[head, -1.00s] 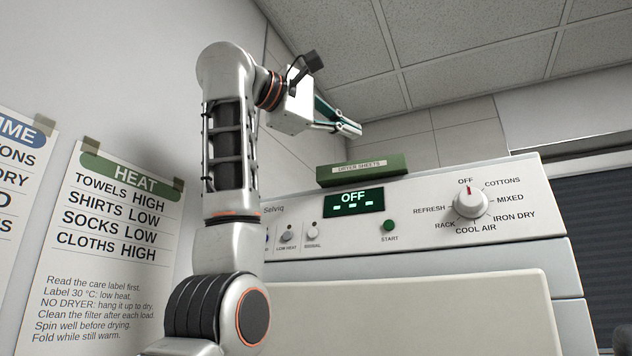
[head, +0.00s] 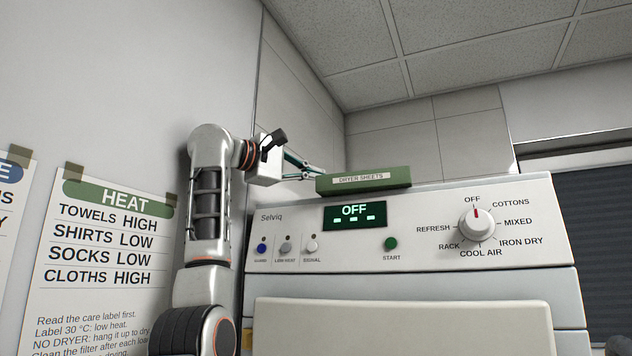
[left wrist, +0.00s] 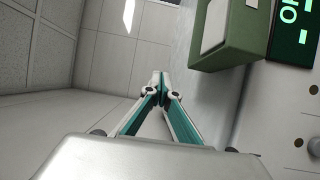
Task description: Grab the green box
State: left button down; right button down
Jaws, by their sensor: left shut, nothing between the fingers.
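The green box (head: 363,180), labelled "DRYER SHEETS", lies on top of the dryer (head: 520,205), above its display. In the left wrist view the green box (left wrist: 232,32) shows at the upper right, partly cut off by the frame edge. My left gripper (head: 318,174) is shut and empty, at the left end of the box in the head view. In the left wrist view its closed fingertips (left wrist: 158,78) lie to the left of the box, with a gap in the picture. I cannot tell the exact distance in depth. My right gripper is not in view.
The dryer front has a lit display (head: 355,214) reading OFF, a green START button (head: 391,244) and a dial (head: 477,224). A wall stands close on the left with a HEAT sign (head: 105,260). Space above the dryer is free.

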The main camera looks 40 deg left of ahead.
aim_at(320, 187)
pick_arm(q)
notch_tip(320, 187, down, 3)
jog(key=shift+w+d+f, duration=0.1)
jog(key=shift+d, duration=0.05)
jog(key=shift+d+f, duration=0.1)
jog(key=shift+f, duration=0.45)
jog(key=shift+s+d, duration=0.1)
jog(key=shift+s, duration=0.15)
jog(key=shift+d, duration=0.3)
jog(key=shift+s+d+b, duration=0.3)
jog(key=shift+d+b, duration=0.05)
jog(key=shift+b, duration=0.5)
jog(key=shift+s+d+f+b, duration=0.1)
jog(key=shift+d+b, duration=0.15)
jog(key=shift+b, duration=0.1)
jog(key=shift+s+d, duration=0.1)
jog(key=shift+d, duration=0.05)
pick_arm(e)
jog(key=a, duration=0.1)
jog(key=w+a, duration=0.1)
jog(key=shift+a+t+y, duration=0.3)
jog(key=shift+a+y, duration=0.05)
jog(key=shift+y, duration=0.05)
